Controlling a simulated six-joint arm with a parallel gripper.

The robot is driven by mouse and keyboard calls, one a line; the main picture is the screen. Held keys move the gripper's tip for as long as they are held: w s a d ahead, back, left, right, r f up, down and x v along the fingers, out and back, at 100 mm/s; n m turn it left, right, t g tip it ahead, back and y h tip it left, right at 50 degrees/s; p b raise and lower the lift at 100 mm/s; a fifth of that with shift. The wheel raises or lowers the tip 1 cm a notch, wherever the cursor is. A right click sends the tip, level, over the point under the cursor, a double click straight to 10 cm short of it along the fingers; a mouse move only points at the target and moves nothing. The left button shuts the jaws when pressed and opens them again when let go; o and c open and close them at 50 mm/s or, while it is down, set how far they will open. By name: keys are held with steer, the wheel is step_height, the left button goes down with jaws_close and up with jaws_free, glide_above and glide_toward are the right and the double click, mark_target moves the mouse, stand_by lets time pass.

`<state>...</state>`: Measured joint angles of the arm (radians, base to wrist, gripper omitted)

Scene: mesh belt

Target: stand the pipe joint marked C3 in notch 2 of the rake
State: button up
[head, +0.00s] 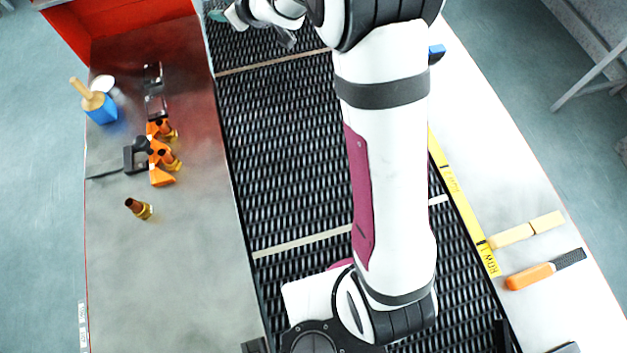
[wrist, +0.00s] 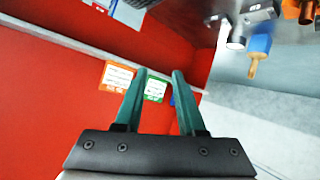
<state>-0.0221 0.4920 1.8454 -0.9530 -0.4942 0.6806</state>
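An orange holder (head: 161,177), probably the rake, stands on the grey side table left of the belt. Brass-and-brown pipe joints (head: 172,164) show at it; I cannot read their marks or tell the notch numbers. Another pipe joint (head: 139,208) lies apart on the bare table nearer the camera. No C3 mark is legible. My gripper (wrist: 159,76) has two teal fingers, apart with nothing between them, facing a red wall. In the head view its teal fingers (head: 218,15) show at the top, far from the joints. Orange and brown parts (wrist: 303,10) show at the wrist view's top right.
The black mesh belt (head: 285,150) is partly hidden by my arm. A yellow strip (head: 465,205), a wooden block and an orange-handled tool (head: 530,276) lie right.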

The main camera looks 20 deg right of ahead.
steer(key=s+d+r+m+g+h, duration=0.1)
steer(key=s+d+m+g+h, duration=0.1)
steer(key=s+d+m+h, duration=0.4)
steer(key=s+d+r+m+g+h, duration=0.1)
steer(key=s+d+r+m+g, duration=0.15)
steer(key=s+d, duration=0.65)
steer(key=s+a+f+m+g+y, duration=0.1)
steer(key=s+a+g, duration=0.1)
steer(key=s, duration=0.7)
steer(key=s+a+f+m+g+y, duration=0.1)
steer(key=s+a, duration=0.3)
steer(key=s, duration=0.6)
steer(key=s+a+f+m+g+y, duration=0.1)
steer(key=s+a+f+m+g, duration=0.1)
steer(key=s, duration=0.8)
steer(key=shift+a+f+m+g, duration=0.2)
steer(key=shift+a+m+g, duration=0.4)
steer(key=shift+g, duration=0.25)
